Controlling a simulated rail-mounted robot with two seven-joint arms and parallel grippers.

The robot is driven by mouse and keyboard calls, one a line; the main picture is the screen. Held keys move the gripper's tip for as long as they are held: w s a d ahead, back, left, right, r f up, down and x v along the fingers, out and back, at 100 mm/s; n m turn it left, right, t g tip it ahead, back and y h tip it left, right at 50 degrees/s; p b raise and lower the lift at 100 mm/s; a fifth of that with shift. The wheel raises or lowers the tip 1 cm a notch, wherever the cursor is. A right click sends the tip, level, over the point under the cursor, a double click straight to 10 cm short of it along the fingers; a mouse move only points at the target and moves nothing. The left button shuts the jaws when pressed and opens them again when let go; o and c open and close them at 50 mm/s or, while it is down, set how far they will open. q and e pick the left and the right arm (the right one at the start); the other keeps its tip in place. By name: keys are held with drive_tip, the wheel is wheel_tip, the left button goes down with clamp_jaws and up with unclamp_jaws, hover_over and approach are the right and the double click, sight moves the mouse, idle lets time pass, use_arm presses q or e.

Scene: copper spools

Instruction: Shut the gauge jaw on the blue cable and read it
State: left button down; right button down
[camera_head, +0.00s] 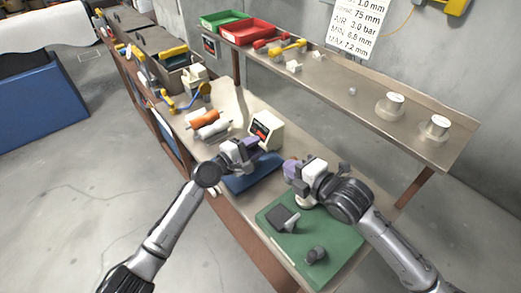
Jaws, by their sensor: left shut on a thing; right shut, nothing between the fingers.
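A white box-shaped device with a dark and red face (265,130), which looks like the gauge, stands on the bench. My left gripper (243,152) is just in front of it, above a blue pad (251,179). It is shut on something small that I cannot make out. The gauge jaw is not clear, being close to or behind this gripper. A thin blue cable-like curve (187,101) with yellow by it lies farther back on the left; I cannot tell if it is the blue cable. My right gripper (295,170) is shut and empty above the back of the green mat.
The green mat (330,262) bears a dark block (281,217) and a small grey cylinder (316,255). Orange (203,119) and grey (214,130) rolls lie behind my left gripper. A raised shelf (345,108) holds spools and bins. A sign (357,25) reads MIN 6.8, MAX 7.2 mm.

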sight(255, 147)
drive_tip(key=x, duration=1.2)
drive_tip(key=shift+w+a+f, duration=0.1)
drive_tip(key=shift+w+a, duration=0.1)
drive_tip(key=shift+a, duration=0.1)
drive_tip(key=shift+a, duration=0.1)
